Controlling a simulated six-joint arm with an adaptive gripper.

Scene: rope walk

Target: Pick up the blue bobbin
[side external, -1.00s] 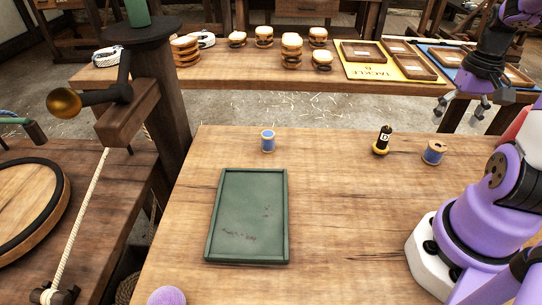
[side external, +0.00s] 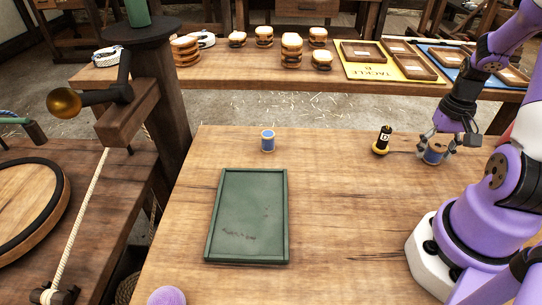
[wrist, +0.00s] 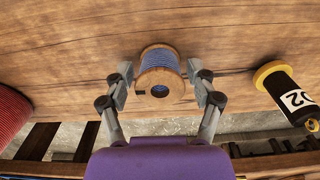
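A blue bobbin with wooden ends (side external: 434,156) stands at the right of the workbench, partly hidden by my fingers. In the wrist view this bobbin (wrist: 160,66) lies between the two fingers. My gripper (side external: 437,150) is lowered over it and open, with a finger on each side. In the wrist view my gripper (wrist: 160,84) shows a small gap between each finger pad and the bobbin. A second blue bobbin, with pale ends (side external: 268,141), stands farther left, behind the tray.
A red wound item (wrist: 10,115) is at the wrist view's left edge. A green tray (side external: 284,215) lies mid-bench. The bench between is clear.

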